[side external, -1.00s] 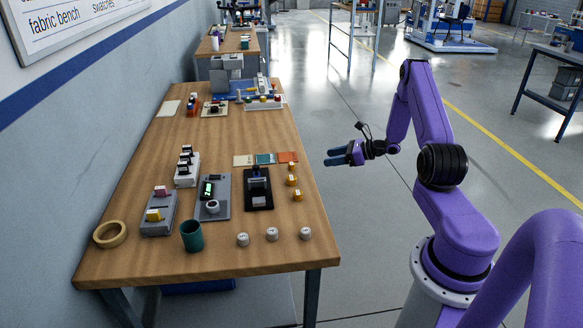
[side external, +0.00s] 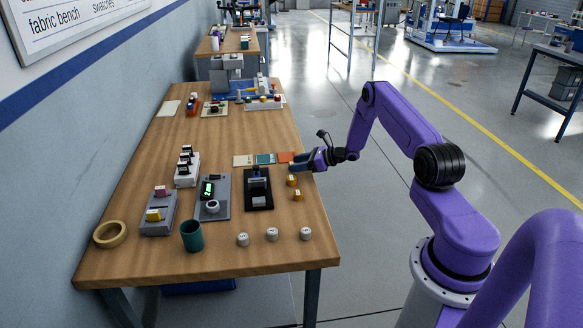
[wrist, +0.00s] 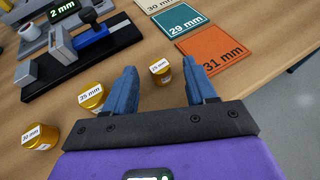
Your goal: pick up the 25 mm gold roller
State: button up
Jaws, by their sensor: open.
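Three gold rollers with white labels stand near the table's right edge. In the side view my gripper (side external: 296,166) is at the table's right edge and hides that roller. The third roller (wrist: 41,136) appears labelled 30 mm.
A black fixture (side external: 258,190) and a grey gauge (side external: 213,197) stand left of the rollers. White rollers (side external: 272,234) stand near the front edge. The table's middle is clear.

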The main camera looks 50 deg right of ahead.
jog(key=shift+w+a+f, duration=0.25)
jog(key=shift+w+f, duration=0.05)
jog(key=shift+w, duration=0.3)
grip_shut()
jog(key=shift+r, duration=0.1)
